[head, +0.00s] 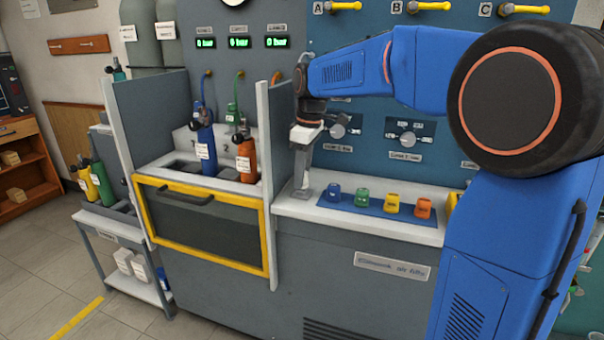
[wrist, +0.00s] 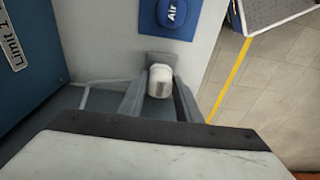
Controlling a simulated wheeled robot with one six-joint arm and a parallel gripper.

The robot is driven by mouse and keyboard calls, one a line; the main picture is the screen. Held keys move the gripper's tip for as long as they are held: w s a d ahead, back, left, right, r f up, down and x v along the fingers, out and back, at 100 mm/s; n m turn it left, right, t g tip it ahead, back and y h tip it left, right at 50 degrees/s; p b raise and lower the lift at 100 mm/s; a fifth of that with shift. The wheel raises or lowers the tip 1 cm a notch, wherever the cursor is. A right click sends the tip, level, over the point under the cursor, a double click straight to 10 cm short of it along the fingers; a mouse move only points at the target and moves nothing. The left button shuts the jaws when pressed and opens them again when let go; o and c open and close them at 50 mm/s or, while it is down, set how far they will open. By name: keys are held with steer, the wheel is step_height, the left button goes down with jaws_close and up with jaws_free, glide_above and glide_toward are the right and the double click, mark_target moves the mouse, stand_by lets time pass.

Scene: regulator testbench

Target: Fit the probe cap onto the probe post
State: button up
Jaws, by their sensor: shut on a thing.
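My gripper (wrist: 159,98) points down at the left end of the white counter, with its two grey fingers closed on a small white rounded piece. This looks like the probe cap (wrist: 160,80). In the head view my gripper (head: 302,178) is low, close to the counter top, and the cap is too small to make out there. A grey squarish piece (wrist: 158,58) shows just beyond the cap in the wrist view. I cannot tell whether it is part of the probe post or whether the cap touches it. No probe post stands out clearly in either view.
A blue strip (head: 350,205) on the counter (head: 430,236) bears blue (head: 334,192), green (head: 362,197), yellow (head: 392,204) and orange (head: 423,208) pieces, right of my gripper. A grey partition (head: 281,150) stands close on its left.

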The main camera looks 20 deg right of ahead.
steer(key=shift+f, duration=0.1)
steer(key=o, duration=1.3)
steer(key=shift+c, duration=0.2)
step_height(320, 180, up, 17)
steer(key=s+d, duration=0.1)
steer(key=shift+d, duration=0.35)
steer(key=shift+s, duration=0.25)
